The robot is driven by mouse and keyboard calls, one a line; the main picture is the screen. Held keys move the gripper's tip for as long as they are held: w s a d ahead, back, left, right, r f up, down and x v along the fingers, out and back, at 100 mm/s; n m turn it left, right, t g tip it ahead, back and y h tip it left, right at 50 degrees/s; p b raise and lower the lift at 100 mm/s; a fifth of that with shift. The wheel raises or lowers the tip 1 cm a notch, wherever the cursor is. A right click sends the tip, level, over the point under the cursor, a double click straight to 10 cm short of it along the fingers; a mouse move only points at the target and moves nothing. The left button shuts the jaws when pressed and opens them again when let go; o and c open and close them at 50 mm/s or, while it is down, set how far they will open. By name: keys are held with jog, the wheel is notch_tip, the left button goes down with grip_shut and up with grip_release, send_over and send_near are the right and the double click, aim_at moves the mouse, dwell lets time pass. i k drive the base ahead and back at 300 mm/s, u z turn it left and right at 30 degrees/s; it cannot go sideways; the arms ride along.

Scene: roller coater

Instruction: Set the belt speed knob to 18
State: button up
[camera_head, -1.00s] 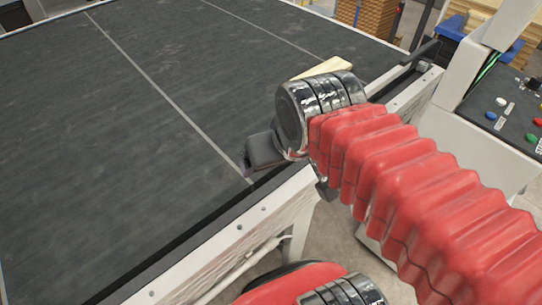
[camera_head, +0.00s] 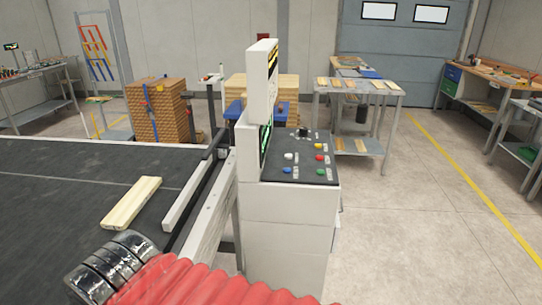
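The control console (camera_head: 288,210) stands right of the belt, with a dark sloped panel (camera_head: 275,173) on top. The panel carries several coloured buttons and a small black knob-like part (camera_head: 303,133) near its far edge. I cannot tell whether that part is the belt speed knob, and no scale or number is readable. A display with green marks (camera_head: 266,140) is seen nearly edge-on at the panel's left. My arm's red sleeve and dark wrist rings show at the bottom left, over the belt's edge; my gripper is out of view.
A pale wooden board (camera_head: 131,203) lies on the dark conveyor belt (camera_head: 50,200). A white frame rail (camera_head: 208,215) runs between belt and console. Stacked wood (camera_head: 158,112) and a workbench (camera_head: 358,90) stand behind. The floor (camera_head: 410,190) right of the console is clear.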

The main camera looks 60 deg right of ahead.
aim_at(303, 132)
jog(key=k, duration=1)
jog(key=u, duration=0.45)
jog(key=i, duration=0.9)
jog(key=z, duration=1.1)
